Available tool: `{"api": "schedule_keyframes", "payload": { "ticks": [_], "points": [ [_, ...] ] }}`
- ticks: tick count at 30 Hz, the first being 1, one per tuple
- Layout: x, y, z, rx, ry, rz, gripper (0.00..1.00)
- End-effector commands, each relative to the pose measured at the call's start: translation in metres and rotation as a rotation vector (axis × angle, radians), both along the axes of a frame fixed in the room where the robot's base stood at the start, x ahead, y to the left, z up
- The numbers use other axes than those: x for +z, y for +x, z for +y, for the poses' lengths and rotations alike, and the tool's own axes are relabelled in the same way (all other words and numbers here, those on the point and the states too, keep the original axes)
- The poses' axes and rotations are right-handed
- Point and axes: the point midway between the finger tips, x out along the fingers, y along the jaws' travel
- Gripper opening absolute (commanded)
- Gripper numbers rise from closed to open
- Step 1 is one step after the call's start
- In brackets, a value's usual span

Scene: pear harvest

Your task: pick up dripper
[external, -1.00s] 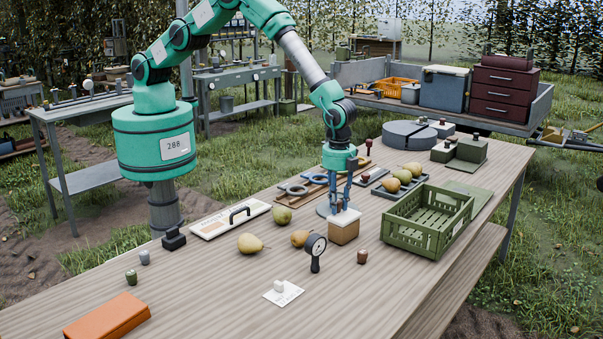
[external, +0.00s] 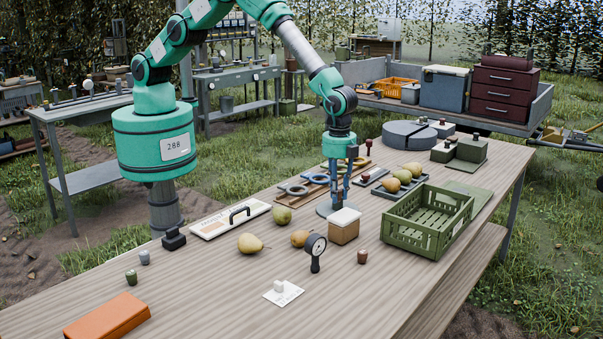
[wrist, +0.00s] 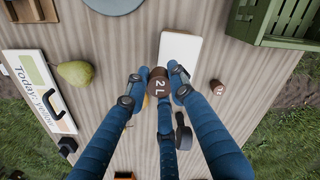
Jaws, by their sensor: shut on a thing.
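A small brown dripper (wrist: 158,82) marked "2 L" sits between the blue fingers of my gripper (wrist: 157,88) in the wrist view. The fingers are shut on it, and its marked top faces the camera. In the external view my gripper (external: 338,200) points straight down just behind the white-topped box (external: 344,226). The dripper cannot be made out there. A similar small brown piece (external: 362,257) stands on the table right of the box; it also shows in the wrist view (wrist: 217,86).
A green crate (external: 428,228) stands to the right. A gauge (external: 315,250), pears (external: 250,243) and a white sign board (external: 230,220) lie around the gripper. A grey round plate (wrist: 115,4) is close by.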

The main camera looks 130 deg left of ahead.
Motion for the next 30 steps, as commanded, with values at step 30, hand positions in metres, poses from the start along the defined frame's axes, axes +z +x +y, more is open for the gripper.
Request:
{"api": "schedule_keyframes", "payload": {
  "ticks": [30],
  "points": [
    [0.011,-0.148,-0.015,0.000,0.000,0.003,0.08]
  ]
}}
